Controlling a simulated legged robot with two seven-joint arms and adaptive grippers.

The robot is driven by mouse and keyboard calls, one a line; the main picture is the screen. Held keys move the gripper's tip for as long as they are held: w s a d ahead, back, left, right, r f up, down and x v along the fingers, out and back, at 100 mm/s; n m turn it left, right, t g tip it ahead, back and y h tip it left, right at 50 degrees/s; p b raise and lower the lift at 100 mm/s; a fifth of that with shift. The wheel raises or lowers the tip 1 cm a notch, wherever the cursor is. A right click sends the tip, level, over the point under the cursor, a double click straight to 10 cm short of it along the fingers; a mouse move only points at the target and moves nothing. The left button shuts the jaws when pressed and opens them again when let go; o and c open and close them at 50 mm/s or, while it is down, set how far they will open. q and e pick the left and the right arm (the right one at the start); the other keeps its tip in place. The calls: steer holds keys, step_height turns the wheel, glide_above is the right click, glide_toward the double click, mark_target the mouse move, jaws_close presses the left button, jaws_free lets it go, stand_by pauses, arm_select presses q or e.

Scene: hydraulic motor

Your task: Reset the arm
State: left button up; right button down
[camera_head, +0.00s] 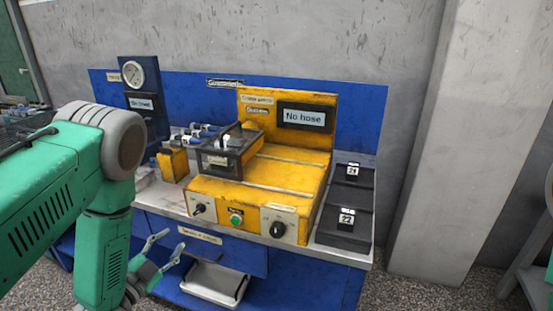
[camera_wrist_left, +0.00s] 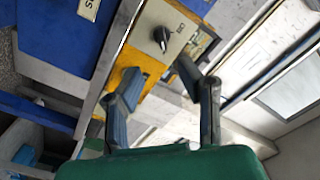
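My green left arm comes in from the left in the head view. My left gripper (camera_head: 166,252) is low in front of the blue bench (camera_head: 345,285), near its drawer front, with its fingers spread and nothing between them. In the left wrist view the same gripper (camera_wrist_left: 155,80) shows two dark fingers apart and empty. Beyond them is part of the yellow test machine with its black knob (camera_wrist_left: 162,38). The yellow machine (camera_head: 285,178) stands on the bench top in the head view, and its display reads "No hose". My right gripper is in neither view.
A pressure gauge panel (camera_head: 143,95) stands at the back left of the bench. A dark box (camera_head: 228,155) sits on the machine's left part. Two black boxes (camera_head: 345,230) labelled 21 and 22 are at the right. A white tray (camera_head: 214,284) lies below the bench top.

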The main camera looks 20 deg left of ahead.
arm_select(q)
steer(key=s+d+f+n+g+y, duration=0.1)
steer(key=s+d+f+n+g, duration=0.5)
steer(key=s+f+g, duration=0.6)
steer(key=s+d+f+n+g, duration=0.1)
steer(key=s+d+f+g, duration=0.1)
steer(key=s, duration=0.5)
steer(key=s+d+f+n+g, duration=0.2)
steer(key=s+g, duration=0.1)
steer(key=s, duration=0.5)
steer(key=shift+s, duration=0.25)
